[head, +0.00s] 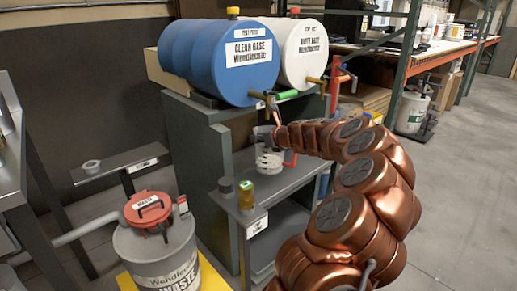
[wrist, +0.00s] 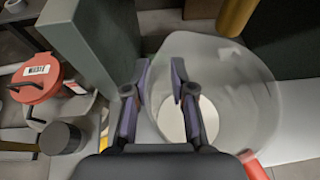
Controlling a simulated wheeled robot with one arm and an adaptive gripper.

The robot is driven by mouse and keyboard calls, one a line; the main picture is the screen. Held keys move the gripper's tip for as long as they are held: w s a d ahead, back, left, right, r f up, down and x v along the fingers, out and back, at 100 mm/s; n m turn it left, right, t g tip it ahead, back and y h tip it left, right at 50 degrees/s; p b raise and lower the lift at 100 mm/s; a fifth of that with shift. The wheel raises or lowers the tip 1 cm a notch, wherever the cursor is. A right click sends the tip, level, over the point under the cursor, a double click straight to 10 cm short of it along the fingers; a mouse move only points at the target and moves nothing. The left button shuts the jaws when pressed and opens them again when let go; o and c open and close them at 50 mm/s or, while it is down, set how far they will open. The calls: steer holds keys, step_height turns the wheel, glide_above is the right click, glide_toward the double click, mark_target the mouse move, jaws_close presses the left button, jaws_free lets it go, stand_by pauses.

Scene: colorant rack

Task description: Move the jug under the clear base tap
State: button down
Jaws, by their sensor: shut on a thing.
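The clear jug (head: 268,160) with a red handle stands on the grey stand's shelf, below the clear base tap (head: 270,103) as the head view shows it. The tap has a green handle and sits at the front of the blue CLEAR BASE drum (head: 247,57). In the wrist view the jug (wrist: 240,105) is seen from above, with white at its bottom. My gripper (wrist: 158,95) has one finger outside and one inside the jug's left wall, shut on it. In the head view my arm hides part of the gripper.
A white drum (head: 305,50) with its own tap is right of the blue one. A waste drum with a red lid (head: 149,208) is at lower left. A grey upright panel (wrist: 88,45) is close beside my gripper.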

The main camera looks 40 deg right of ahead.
mark_target(256, 147)
steer(key=shift+f+b, duration=1)
steer(key=shift+f, duration=0.8)
steer(key=c, duration=1)
jaws_free()
steer(key=shift+s+r, duration=0.15)
steer(key=shift+s, duration=0.05)
steer(key=p+v, duration=0.4)
steer(key=v, duration=0.7)
steer(key=shift+s+r, duration=0.15)
steer(key=shift+s, duration=0.1)
